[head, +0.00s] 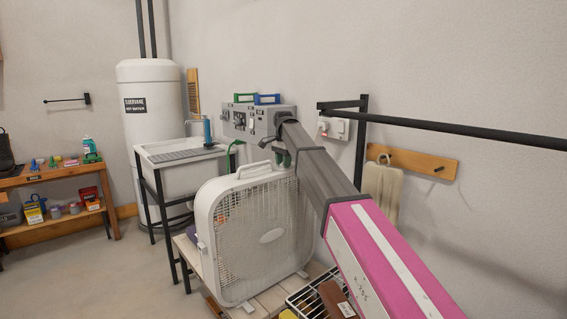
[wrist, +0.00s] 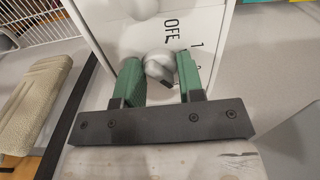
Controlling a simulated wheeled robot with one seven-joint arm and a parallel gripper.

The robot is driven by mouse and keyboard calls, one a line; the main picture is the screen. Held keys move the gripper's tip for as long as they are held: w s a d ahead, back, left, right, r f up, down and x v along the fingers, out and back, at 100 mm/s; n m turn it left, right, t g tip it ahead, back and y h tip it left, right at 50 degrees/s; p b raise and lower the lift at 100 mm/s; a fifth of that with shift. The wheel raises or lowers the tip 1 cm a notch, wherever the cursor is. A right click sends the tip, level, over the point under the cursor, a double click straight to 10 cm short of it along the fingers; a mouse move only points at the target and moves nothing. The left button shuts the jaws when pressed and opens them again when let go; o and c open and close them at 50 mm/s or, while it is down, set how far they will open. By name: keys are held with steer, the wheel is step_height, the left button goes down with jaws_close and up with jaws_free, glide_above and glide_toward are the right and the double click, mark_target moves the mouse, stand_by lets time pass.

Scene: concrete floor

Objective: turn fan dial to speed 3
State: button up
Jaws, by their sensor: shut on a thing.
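In the head view the dial is hidden, and my gripper (head: 282,158) is at the fan's top.
A sink (head: 180,170) stands left of the fan, and a grey box (head: 245,120) is behind it. A dark rail (head: 440,128) runs at the right. A wire basket (head: 305,298) and a brown block (head: 333,298) are in front. The floor at left is clear.

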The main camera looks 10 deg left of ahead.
steer(key=shift+m, duration=1.2)
steer(key=o, duration=0.9)
steer(key=shift+r, duration=0.15)
step_height(320, 180, up, 9)
steer(key=shift+r, duration=0.8)
